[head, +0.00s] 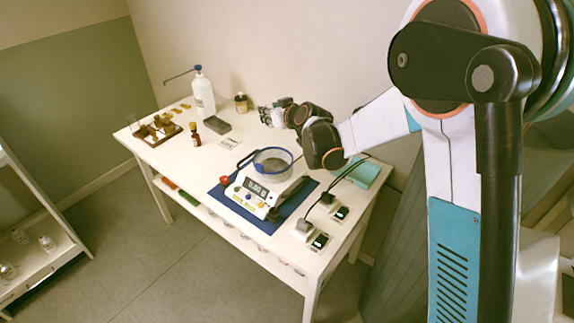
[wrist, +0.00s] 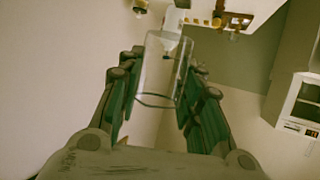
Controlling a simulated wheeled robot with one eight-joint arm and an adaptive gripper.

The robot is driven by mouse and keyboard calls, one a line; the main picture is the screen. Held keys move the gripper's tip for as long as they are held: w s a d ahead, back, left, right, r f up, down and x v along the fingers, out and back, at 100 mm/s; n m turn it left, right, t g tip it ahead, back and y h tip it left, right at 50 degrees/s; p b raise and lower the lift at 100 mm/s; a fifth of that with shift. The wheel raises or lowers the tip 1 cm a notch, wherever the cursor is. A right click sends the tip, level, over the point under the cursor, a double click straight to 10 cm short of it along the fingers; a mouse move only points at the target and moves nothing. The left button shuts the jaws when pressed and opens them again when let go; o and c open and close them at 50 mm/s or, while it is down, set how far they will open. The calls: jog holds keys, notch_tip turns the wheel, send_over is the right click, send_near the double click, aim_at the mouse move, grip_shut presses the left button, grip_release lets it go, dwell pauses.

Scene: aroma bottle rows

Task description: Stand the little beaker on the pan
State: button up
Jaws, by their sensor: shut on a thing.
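My gripper (head: 281,115) is shut on the little beaker (wrist: 163,68), a clear glass cylinder that shows between the two green-padded fingers in the wrist view. In the head view the beaker (head: 265,116) is a small glassy shape at the fingertips, partly hidden by them. It is behind the balance in the picture, apart from it. The balance (head: 251,196) is white with a lit display and stands on a blue mat (head: 217,196). Its pan (head: 272,166) shows inside a clear ring with a blue rim, and nothing is seen standing on it.
A white bottle (head: 203,94), a small brown bottle (head: 195,136), a dark jar (head: 241,103) and a wooden rack (head: 158,132) stand at the back left.

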notch_tip(320, 180, down, 18)
jog(key=b, duration=0.6)
jog(key=shift+w+a+f, duration=0.1)
jog(key=shift+f, duration=0.15)
jog(key=shift+r, duration=0.1)
jog(key=o, duration=0.9)
jog(key=p+v, duration=0.3)
jog(key=v, duration=0.9)
jog(key=shift+p, duration=0.4)
